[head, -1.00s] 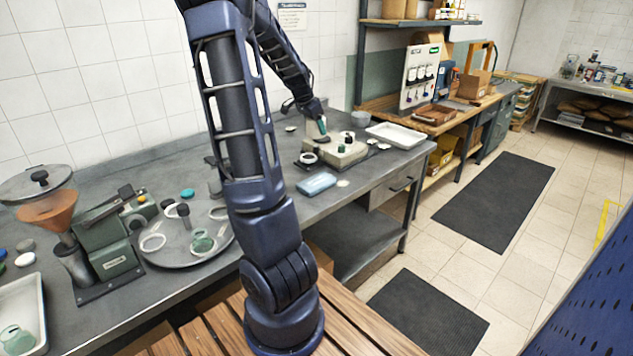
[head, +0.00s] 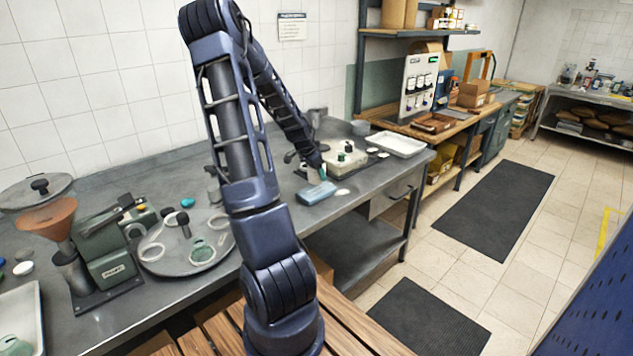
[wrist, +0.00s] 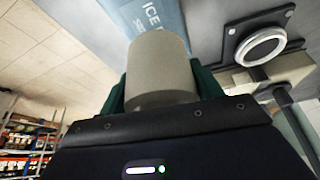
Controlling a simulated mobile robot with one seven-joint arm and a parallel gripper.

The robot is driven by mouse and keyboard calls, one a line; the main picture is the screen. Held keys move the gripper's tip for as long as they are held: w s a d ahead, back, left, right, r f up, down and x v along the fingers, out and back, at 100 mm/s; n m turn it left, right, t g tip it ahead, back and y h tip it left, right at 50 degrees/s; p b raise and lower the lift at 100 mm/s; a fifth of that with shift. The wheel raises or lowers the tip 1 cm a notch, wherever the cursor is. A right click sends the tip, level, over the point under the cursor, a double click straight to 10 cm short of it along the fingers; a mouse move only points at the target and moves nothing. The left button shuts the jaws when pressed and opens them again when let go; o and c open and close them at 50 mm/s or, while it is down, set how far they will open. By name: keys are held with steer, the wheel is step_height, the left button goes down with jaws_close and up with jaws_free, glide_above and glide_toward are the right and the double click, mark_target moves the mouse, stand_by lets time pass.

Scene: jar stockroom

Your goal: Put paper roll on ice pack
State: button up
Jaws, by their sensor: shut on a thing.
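The ice pack (head: 316,193) is a flat light-blue block on the grey counter near its front edge. It also shows in the wrist view (wrist: 157,17), behind the roll, with the letters "ICE" on it. The paper roll (wrist: 161,68) is a pale grey-beige cylinder between the green fingers of my gripper (wrist: 160,92). In the head view my gripper (head: 323,173) is right above or at the ice pack, and the roll cannot be made out there. I cannot tell whether the roll touches the pack.
A beige device (head: 345,160) with dark knobs stands just behind the ice pack. A white tray (head: 398,144) lies to its right. A round grey tray (head: 170,262) with rings and a jar-like piece sits to the left, beside a green grinder (head: 110,262). Counter left of the pack is partly clear.

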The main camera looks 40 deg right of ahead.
mark_target(316, 181)
steer(key=shift+f, duration=2.1)
steer(key=shift+f, duration=0.15)
steer(key=o, duration=1.1)
steer(key=shift+v, duration=6.2)
steer(key=shift+d, duration=0.1)
